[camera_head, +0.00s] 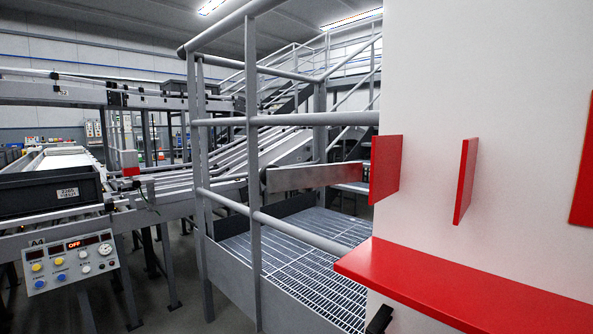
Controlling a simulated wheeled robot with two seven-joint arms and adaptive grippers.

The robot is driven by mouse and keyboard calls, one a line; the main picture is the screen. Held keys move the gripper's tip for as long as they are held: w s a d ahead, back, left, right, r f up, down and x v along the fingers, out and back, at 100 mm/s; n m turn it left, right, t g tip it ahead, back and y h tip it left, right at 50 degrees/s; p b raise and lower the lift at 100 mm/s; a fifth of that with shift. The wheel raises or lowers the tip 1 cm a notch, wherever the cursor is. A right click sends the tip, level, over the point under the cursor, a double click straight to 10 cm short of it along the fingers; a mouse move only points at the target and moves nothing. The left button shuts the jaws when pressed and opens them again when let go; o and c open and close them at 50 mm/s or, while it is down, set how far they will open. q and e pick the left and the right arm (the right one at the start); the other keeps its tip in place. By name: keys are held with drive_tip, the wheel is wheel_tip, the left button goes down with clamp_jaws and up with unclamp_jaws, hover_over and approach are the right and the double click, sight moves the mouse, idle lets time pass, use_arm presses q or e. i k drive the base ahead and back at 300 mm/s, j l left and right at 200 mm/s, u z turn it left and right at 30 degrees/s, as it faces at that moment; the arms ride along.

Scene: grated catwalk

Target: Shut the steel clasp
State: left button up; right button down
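I cannot make out a steel clasp in this view. A flat grey metal bar (318,177) spans the catwalk between the railing and a red plate, but I cannot tell whether it belongs to a clasp.
A white panel (480,80) with upright red plates (385,168) and a red shelf (460,285) fills the right side, close by. Grey railings (252,150) border the grated catwalk (300,255). A control box (70,262) and a dark crate (50,190) by conveyors stand left.

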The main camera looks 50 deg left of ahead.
sight(276, 179)
drive_tip(key=j+z, duration=0.2)
drive_tip(key=j, duration=0.25)
drive_tip(key=k+j+z, duration=0.15)
drive_tip(key=j, duration=0.3)
drive_tip(key=k+j+z, duration=0.2)
drive_tip(key=j, duration=0.2)
drive_tip(key=j+z, duration=0.15)
drive_tip(key=j, duration=0.3)
drive_tip(key=k+j+z, duration=0.2)
drive_tip(key=j, duration=0.2)
